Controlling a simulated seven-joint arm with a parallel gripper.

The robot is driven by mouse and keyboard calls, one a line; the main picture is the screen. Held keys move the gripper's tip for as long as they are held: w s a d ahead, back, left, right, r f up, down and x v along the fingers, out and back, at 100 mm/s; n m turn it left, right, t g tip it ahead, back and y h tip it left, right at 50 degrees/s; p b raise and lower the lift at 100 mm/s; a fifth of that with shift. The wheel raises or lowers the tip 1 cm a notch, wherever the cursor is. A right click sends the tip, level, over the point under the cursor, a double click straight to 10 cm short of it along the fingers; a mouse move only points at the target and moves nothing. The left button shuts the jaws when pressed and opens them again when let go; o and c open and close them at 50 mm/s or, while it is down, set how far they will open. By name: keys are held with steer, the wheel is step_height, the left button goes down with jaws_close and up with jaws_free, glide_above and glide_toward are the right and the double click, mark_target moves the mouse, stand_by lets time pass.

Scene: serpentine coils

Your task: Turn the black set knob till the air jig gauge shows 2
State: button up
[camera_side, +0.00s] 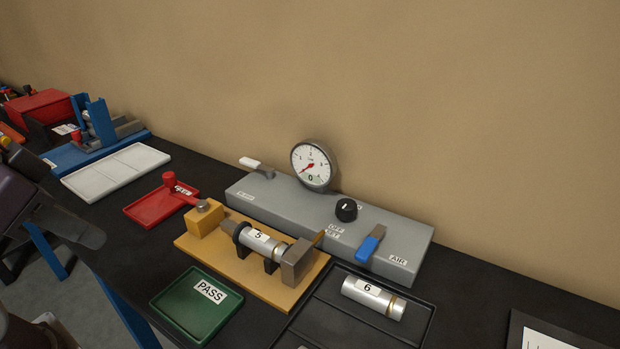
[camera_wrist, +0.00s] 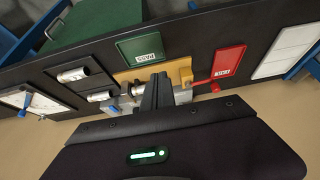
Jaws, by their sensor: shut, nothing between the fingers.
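The black set knob (camera_side: 346,209) stands on top of the grey air unit (camera_side: 290,204), with a white pointer mark on it. The round air jig gauge (camera_side: 312,163) is mounted at the back of that unit, left of the knob. Its red needle points to the lower left, near the low end of the scale, and a 0 shows low on the dial. My gripper (camera_wrist: 158,90) is shut and empty in the wrist view, apart from the knob. In the side view part of my arm shows at the left edge. I cannot make out the knob in the wrist view.
A blue lever (camera_side: 371,243) stands right of the knob and a white-handled lever (camera_side: 256,166) at the unit's left. In front, a yellow fixture (camera_side: 296,294) holds cylinder 5 (camera_side: 259,242). Cylinder 6 (camera_side: 368,297) lies in a black tray. Green PASS (camera_side: 180,321) and red (camera_side: 143,210) trays flank the fixture.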

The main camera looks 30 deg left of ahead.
steer(key=o, duration=0.4)
steer(key=shift+w+r, duration=0.25)
steer(key=shift+c, duration=0.2)
steer(key=o, duration=0.7)
steer(key=w+r+n, duration=0.1)
steer(key=w+r, duration=0.1)
steer(key=w+r+n+h, duration=0.1)
steer(key=w+r+n, duration=0.1)
steer(key=w, duration=0.1)
steer(key=w+r+n+g+h, duration=0.1)
steer(key=w+r, duration=0.1)
steer(key=w, duration=0.1)
steer(key=shift+d, duration=0.35)
steer(key=shift+o, duration=0.9)
steer(key=w+r+n, duration=0.2)
steer(key=w+n, duration=0.1)
steer(key=w, duration=0.3)
steer(key=shift+r+g+h, duration=0.25)
steer(key=shift+g+h, duration=0.15)
steer(key=w+d+n, duration=0.1)
steer(key=w+n, duration=0.4)
steer(key=w, duration=0.8)
steer(key=n+g+y, duration=0.3)
glide_above(345, 202)
steer(key=f, duration=1.4)
steer(key=shift+s+f, duration=0.25)
steer(key=shift+f, duration=0.1)
step_height(345, 202, down, 7)
steer(key=shift+w+r, duration=0.1)
steer(key=shift+w, duration=0.05)
